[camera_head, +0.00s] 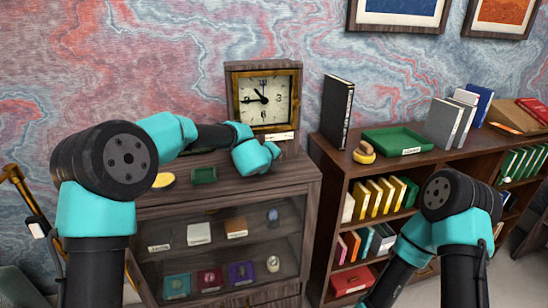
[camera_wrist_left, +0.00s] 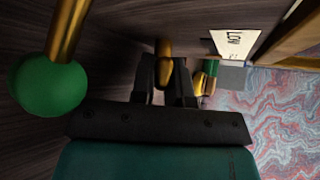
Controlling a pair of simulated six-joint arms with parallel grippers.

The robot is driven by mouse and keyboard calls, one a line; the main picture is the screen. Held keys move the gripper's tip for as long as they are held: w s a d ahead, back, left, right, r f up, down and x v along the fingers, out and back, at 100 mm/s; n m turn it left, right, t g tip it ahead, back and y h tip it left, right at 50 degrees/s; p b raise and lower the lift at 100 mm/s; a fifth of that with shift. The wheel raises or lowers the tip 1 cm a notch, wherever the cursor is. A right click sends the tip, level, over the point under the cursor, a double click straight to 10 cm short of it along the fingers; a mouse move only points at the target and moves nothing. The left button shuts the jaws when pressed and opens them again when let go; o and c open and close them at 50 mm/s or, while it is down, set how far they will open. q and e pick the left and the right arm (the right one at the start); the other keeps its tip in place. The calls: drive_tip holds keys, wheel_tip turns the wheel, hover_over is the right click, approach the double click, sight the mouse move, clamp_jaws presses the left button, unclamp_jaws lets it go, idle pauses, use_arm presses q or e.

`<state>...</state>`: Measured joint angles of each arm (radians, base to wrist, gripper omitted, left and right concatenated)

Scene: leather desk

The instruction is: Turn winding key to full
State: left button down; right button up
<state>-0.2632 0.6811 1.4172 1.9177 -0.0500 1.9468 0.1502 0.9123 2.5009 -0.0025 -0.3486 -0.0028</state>
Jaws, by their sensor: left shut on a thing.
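The clock (camera_head: 264,98), with a dark wooden case and a gold-edged face, stands on top of the wooden cabinet at the wall. My left arm reaches across to the clock's lower front, and its teal wrist hides the gripper in the head view. In the left wrist view my left gripper (camera_wrist_left: 166,80) is shut on a gold piece (camera_wrist_left: 165,62), which looks like the winding key. The fingers cover much of it, so its exact angle is unclear. A tag reading LOW (camera_wrist_left: 235,45) is near it. My right gripper is outside both views.
A gold rod with a green ball (camera_wrist_left: 48,86) is close to the left gripper. A smaller green and gold piece (camera_wrist_left: 211,68) is on its other side. A yellow dish (camera_head: 163,180) and green tray (camera_head: 204,175) lie on the cabinet. A bookshelf (camera_head: 330,150) stands to the right.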

use_arm(q)
drive_tip(key=shift+m+g+y, duration=0.5)
drive_tip(key=shift+y, duration=0.2)
drive_tip(key=shift+d+r+m+y, duration=0.1)
drive_tip(key=shift+m+y, duration=0.3)
drive_tip(key=shift+y, duration=0.1)
drive_tip(key=shift+m+g+y, duration=0.6)
drive_tip(key=shift+g+y, duration=0.1)
drive_tip(key=shift+y, duration=0.3)
drive_tip(key=c, duration=1.4)
unclamp_jaws()
drive_tip(key=v, duration=1.7)
